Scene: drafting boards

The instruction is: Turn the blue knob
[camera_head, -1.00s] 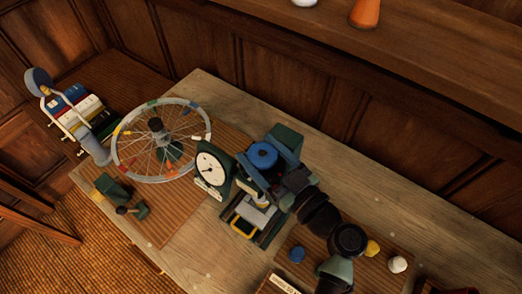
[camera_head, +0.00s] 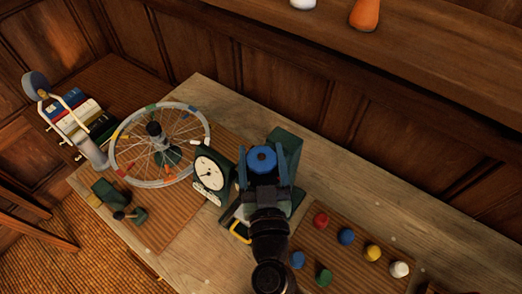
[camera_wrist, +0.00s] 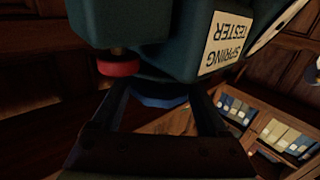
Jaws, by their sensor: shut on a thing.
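The blue knob (camera_head: 262,158) is a round disc with a darker centre, on the upper part of the dark green spring tester (camera_head: 285,145). My gripper (camera_head: 263,153) has one finger on each side of the knob and is shut on it. In the wrist view the knob (camera_wrist: 158,97) shows as a blue edge between my two fingers, partly hidden under the tester's dark body (camera_wrist: 160,40). The label "SPRING TESTER" (camera_wrist: 224,44) appears upside down there. A red knob (camera_wrist: 118,67) sits beside my left finger.
A white-faced dial (camera_head: 209,173) stands just left of my gripper. A spoked wheel (camera_head: 160,145) is farther left. Several small coloured knobs, including a red one (camera_head: 321,219) and a white one (camera_head: 400,269), rest on the brown mat at right. Bare bench (camera_head: 345,180) lies behind them.

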